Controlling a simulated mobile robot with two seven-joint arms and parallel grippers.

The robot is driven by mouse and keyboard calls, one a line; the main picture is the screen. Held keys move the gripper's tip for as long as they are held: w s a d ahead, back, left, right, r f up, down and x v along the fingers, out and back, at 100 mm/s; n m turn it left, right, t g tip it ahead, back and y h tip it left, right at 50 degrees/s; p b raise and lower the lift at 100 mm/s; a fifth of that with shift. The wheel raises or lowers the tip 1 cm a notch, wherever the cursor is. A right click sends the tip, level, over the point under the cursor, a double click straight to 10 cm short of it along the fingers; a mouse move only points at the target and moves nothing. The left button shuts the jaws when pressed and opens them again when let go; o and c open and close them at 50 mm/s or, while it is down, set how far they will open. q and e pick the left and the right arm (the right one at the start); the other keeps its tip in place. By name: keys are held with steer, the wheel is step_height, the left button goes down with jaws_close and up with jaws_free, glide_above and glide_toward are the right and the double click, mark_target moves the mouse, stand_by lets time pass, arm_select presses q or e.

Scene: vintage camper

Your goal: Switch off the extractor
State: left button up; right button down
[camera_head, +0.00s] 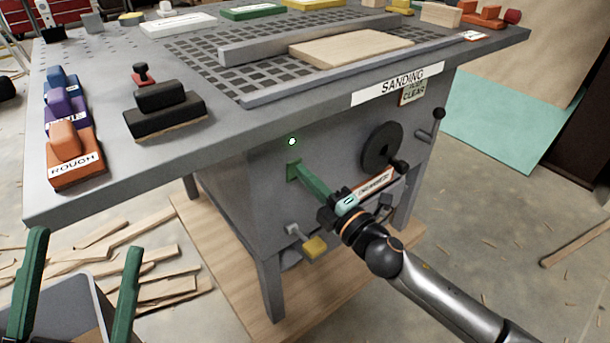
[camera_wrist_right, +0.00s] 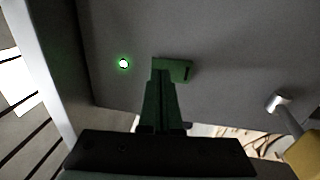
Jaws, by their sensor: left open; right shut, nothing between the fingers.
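A green switch plate (camera_head: 291,174) is on the grey front panel of the sanding table, below a lit green lamp (camera_head: 292,142). The plate (camera_wrist_right: 182,70) and the glowing lamp (camera_wrist_right: 123,63) also show in the right wrist view. My right gripper (camera_head: 300,172) is shut and empty, its green fingertips (camera_wrist_right: 160,64) at the plate, covering part of it. I cannot tell whether they touch or press it. No wording naming the extractor is readable on the plate. My left gripper (camera_head: 86,240) is open and empty at the lower left, away from the panel.
A yellow-ended lever (camera_head: 314,246) sticks out below the plate. A dark handwheel (camera_head: 382,147) is to its right. The table top (camera_head: 225,150) overhangs the panel and carries sanding blocks (camera_head: 70,158). A grey bin (camera_head: 65,305) is near my left gripper.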

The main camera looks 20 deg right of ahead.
steer(key=shift+w+a, duration=0.15)
steer(key=shift+w, duration=0.1)
steer(key=shift+r, duration=0.1)
arm_select(q)
steer(key=shift+r, duration=0.15)
arm_select(e)
steer(key=shift+w, duration=0.15)
arm_select(q)
steer(key=shift+s, duration=0.1)
